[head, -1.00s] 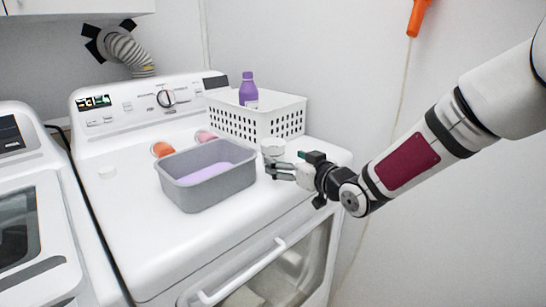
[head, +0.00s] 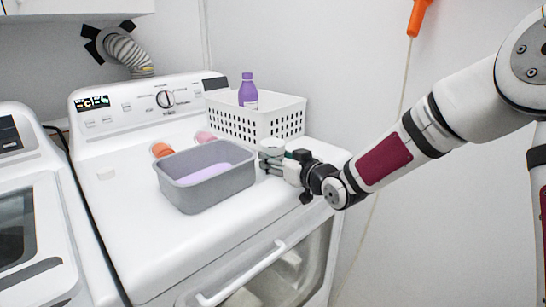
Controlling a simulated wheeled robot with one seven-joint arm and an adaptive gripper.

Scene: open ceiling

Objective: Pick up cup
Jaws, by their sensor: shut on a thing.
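A small white cup (head: 272,144) stands on top of the dryer, between the grey tub and the white basket. My gripper (head: 268,160) reaches in from the right, low over the dryer top. Its fingers are at the cup and are shut on it. The fingers hide the lower part of the cup, so I cannot tell whether it still touches the dryer top.
A grey tub (head: 206,192) holding something lilac is just left of my gripper. A white perforated basket (head: 256,122) with a purple bottle (head: 248,90) stands behind. Orange (head: 162,150) and pink (head: 205,137) items sit behind the tub. The dryer's front left top (head: 125,220) is clear.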

